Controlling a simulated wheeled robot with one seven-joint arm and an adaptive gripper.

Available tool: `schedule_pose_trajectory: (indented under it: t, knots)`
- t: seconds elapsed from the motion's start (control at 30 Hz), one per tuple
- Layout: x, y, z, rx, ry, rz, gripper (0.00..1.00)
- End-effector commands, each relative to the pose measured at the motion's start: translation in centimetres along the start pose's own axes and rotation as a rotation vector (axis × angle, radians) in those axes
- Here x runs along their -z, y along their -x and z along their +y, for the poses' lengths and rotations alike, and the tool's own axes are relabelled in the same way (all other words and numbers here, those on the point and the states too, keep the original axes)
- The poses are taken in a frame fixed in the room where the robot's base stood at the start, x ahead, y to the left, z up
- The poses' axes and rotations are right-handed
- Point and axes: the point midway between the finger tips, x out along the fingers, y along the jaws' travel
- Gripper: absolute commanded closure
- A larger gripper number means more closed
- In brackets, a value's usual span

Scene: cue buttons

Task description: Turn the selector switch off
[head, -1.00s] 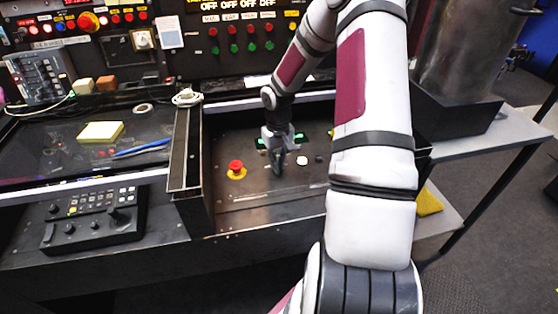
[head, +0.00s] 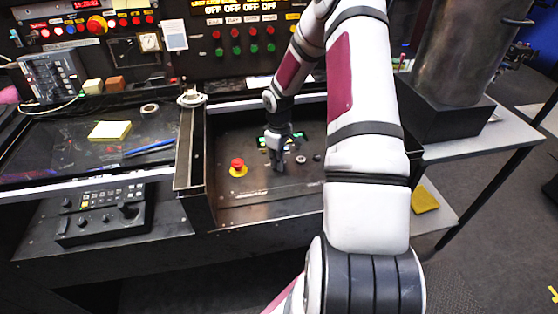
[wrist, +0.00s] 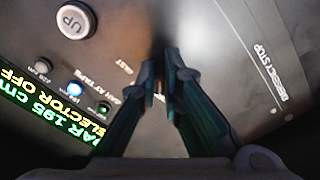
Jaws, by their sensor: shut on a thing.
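My gripper (head: 279,168) points down at the dark control panel (head: 262,190), to the right of the red emergency stop button. In the wrist view, its two dark fingers (wrist: 162,92) are nearly together at the panel surface, beside a partly covered label that seems to end in "AST". The fingers are shut on the selector switch, which they hide. A green-lettered display (wrist: 45,115) at the left partly reads "SELECTOR OFF". A white "UP" button (wrist: 75,19) lies at the upper left, apart from the fingers.
The red emergency stop button (head: 237,165) stands on a yellow base left of my gripper. A raised dark wall (head: 190,150) bounds the panel on the left.

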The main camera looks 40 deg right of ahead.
Motion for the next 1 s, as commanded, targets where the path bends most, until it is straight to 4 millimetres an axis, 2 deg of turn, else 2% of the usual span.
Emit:
schedule_pose_trajectory:
  t: [0.37,0.4,0.47,0.5,0.83,1.0]
  knots:
    - [0.2,0.1,0.1,-0.004,0.008,0.005,1.00]
    - [0.2,0.1,0.1,-0.004,0.008,0.005,0.88]
    - [0.2,0.1,0.1,-0.004,0.008,0.005,0.74]
    - [0.2,0.1,0.1,-0.004,0.008,0.004,0.72]
    - [0.1,0.3,0.1,-0.002,0.006,0.002,0.72]
    - [0.1,2.3,0.1,-0.005,0.005,0.003,0.72]
